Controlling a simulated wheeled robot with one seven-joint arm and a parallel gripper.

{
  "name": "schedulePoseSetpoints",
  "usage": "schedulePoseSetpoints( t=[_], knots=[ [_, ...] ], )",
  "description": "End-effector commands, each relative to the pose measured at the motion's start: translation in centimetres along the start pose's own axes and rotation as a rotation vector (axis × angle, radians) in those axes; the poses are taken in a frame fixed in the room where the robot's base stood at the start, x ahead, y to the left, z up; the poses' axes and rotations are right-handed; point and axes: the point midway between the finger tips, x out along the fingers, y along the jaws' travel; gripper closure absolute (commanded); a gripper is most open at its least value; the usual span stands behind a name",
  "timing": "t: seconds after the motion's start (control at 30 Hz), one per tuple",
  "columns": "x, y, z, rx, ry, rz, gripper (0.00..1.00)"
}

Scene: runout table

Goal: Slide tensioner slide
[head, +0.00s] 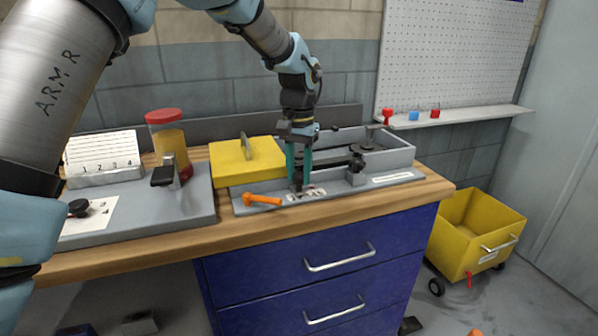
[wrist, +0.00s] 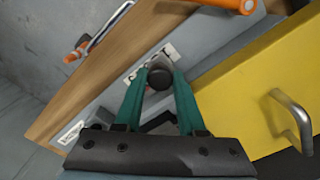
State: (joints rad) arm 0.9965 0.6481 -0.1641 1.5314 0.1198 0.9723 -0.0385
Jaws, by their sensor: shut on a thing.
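The tensioner slide sits on a grey fixture (head: 412,152) on the wooden bench. My gripper (head: 297,184) reaches down from above at the left part of this fixture, beside a yellow block. In the wrist view its two teal fingers (wrist: 158,82) close around a dark round knob (wrist: 159,78), which I take to be the slide's knob. The fingers hide most of the knob in the head view. A pale label with markings (head: 312,193) lies just by the fingertips.
The yellow block (head: 228,168) with a metal handle stands close left of my gripper. An orange handle (head: 262,200) lies at the fixture's front left. A black knob (head: 356,163) stands to the right. A red-lidded jar (head: 166,135) is further left. A yellow cart (head: 480,225) stands on the floor.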

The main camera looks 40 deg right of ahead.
Motion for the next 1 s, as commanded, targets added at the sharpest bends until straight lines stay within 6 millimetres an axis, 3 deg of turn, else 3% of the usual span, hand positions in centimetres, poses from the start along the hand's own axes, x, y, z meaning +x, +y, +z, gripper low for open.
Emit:
schedulePoseSetpoints(
  t=[0.83,1.0],
  knots=[
    [-0.1,-0.1,0.0,0.0,0.002,0.0,1.0],
    [-0.1,-1.3,1.2,-0.002,0.001,-0.001,1.0]
  ],
)
